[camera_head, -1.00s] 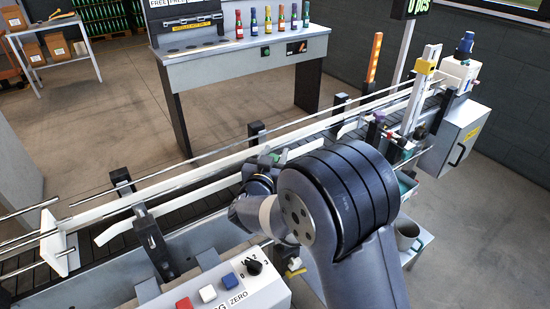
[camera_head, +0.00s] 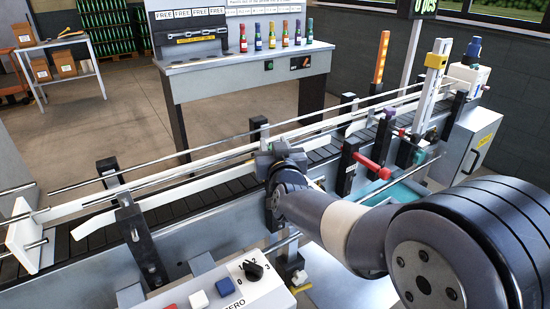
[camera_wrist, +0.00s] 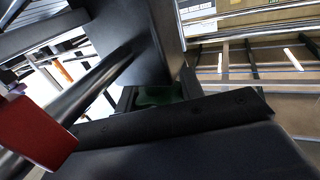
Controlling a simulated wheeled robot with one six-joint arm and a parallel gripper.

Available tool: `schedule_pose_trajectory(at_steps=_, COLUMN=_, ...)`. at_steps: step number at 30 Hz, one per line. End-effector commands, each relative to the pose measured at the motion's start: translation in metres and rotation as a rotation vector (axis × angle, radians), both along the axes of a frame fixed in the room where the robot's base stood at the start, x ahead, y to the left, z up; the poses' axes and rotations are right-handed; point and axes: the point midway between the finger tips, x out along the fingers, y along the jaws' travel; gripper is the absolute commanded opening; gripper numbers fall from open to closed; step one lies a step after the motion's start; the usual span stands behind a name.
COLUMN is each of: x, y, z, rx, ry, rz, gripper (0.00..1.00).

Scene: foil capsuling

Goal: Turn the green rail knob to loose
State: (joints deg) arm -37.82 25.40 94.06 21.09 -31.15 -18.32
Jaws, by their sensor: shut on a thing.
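The green rail knob (camera_wrist: 160,95) shows in the wrist view as a small dark green patch, mostly hidden between dark gripper parts and a grey bracket. My gripper (camera_head: 281,151) is at the near guide rail of the conveyor in the head view, around the middle of its length. It is shut on the knob, and its jaws (camera_wrist: 178,103) hide most of it in the wrist view. The knob's turned position cannot be read.
The conveyor (camera_head: 205,205) runs across the head view with guide rails and black posts. A red handle (camera_head: 372,166) is right of my gripper. A control panel (camera_head: 243,290) with a rotary switch is in front. A bench (camera_head: 235,62) with small coloured bottles stands behind.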

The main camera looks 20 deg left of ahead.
Motion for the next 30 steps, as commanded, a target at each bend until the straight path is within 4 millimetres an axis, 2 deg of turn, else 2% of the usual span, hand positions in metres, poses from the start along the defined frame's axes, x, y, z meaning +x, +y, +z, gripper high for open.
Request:
schedule_pose_trajectory(at_steps=1, x=0.0005, y=-0.0009, z=-0.0058, rx=0.0, ry=-0.003, rz=0.013, gripper=0.13)
schedule_pose_trajectory(at_steps=15, x=-0.0008, y=0.0017, z=-0.0026, rx=0.0, ry=-0.002, rz=0.113, gripper=0.13)
schedule_pose_trajectory(at_steps=30, x=-0.001, y=0.0023, z=0.0002, rx=0.002, ry=0.001, rz=0.133, gripper=0.13)
